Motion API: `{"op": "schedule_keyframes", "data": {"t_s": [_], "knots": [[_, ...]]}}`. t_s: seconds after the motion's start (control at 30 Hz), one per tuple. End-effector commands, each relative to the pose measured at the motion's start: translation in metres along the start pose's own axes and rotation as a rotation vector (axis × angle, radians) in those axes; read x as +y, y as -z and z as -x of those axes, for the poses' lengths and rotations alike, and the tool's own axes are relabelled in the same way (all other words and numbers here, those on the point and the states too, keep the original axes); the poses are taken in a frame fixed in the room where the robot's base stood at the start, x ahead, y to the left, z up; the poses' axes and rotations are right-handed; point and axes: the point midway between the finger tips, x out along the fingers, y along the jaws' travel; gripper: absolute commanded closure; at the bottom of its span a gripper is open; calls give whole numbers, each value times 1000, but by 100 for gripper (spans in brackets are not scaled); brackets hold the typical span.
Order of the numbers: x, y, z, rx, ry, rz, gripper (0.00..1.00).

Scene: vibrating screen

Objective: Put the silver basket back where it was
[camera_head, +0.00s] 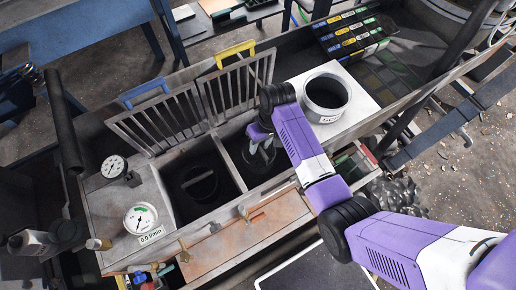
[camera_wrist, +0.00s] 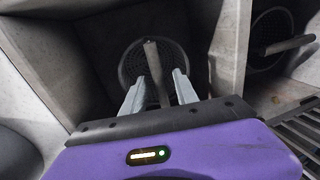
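A round perforated basket (camera_wrist: 136,62) sits low in a bin of the metal box, with an upright bar handle (camera_wrist: 154,62). In the head view, a greyish basket (camera_head: 262,158) shows partly under my gripper in the right-hand bin. My gripper (camera_wrist: 158,84) reaches down into this bin. Its two fingers are apart, one on each side of the handle, with a gap visible; contact is not clear. A second dark perforated basket with a bar handle (camera_head: 200,184) stands in the left-hand bin and shows in the wrist view (camera_wrist: 270,28).
Two raised grate lids, one with a blue handle (camera_head: 143,91) and one with a yellow handle (camera_head: 235,52), stand behind the bins. A white round container (camera_head: 326,95) is to the right. Gauges (camera_head: 140,217) stand at left. A divider wall separates the bins.

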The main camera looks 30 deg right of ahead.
Motion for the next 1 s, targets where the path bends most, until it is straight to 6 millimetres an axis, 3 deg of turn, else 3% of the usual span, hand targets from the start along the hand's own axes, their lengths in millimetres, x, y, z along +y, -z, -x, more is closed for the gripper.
{"op": "schedule_keyframes", "data": {"t_s": [0.2, 0.4, 0.6, 1.0], "knots": [[0, 2, 47, 5, 0, 0, 64], [0, 1, 74, 2, 0, 0, 64], [0, 0, 84, 0, 0, 0, 64], [0, 0, 84, 0, 0, 0, 64]]}}
